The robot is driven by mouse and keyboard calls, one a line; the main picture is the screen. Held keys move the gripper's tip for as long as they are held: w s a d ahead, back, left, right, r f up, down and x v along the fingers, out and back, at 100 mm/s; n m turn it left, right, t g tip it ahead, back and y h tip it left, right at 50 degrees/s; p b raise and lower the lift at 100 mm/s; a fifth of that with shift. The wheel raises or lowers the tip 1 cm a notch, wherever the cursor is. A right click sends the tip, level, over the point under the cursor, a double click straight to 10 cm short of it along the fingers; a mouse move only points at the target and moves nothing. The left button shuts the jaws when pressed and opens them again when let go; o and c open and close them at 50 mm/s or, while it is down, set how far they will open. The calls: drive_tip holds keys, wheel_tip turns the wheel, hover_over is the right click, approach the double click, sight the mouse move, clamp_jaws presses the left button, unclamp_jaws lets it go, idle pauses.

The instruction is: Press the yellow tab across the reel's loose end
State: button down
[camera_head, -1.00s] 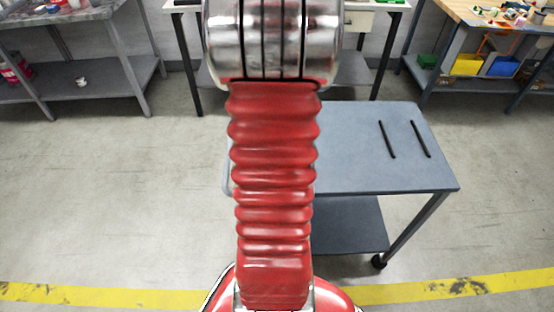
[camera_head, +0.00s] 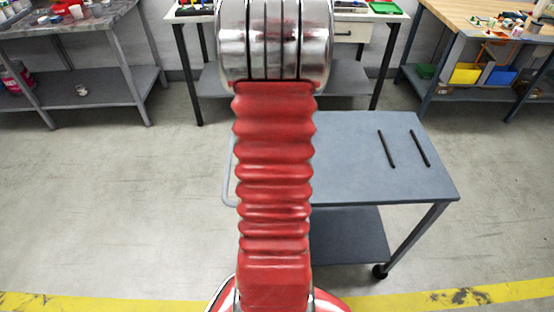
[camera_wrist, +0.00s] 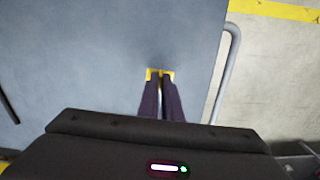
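Small yellow patches, which look like the yellow tab (camera_wrist: 151,72), show at the tips of my gripper (camera_wrist: 161,76) in the wrist view. My gripper's two dark fingers are close together with a thin gap, and the yellow shows on both sides of their tips. The fingers point over a blue-grey surface; whether the tab touches it I cannot tell. In the head view my red bellows arm and metal joint fill the middle and hide the gripper. I cannot make out the reel or its loose end in any view.
A blue-grey cart (camera_head: 350,150) with two black bars (camera_head: 386,149) on top stands just ahead. Its rail (camera_wrist: 227,65) runs along one side. A white-topped table (camera_head: 355,14) stands behind, a grey bench (camera_head: 100,28) left, a wooden bench (camera_head: 450,15) right. Floor at left is clear.

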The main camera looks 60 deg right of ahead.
drive_tip(key=shift+f, duration=1.65)
drive_tip(key=shift+f, duration=0.15)
drive_tip(key=c, duration=1.9)
unclamp_jaws()
drive_tip(key=shift+c, duration=0.2)
wheel_tip(320, 180, up, 14)
drive_tip(key=shift+d, duration=0.15)
drive_tip(key=shift+f, duration=0.15)
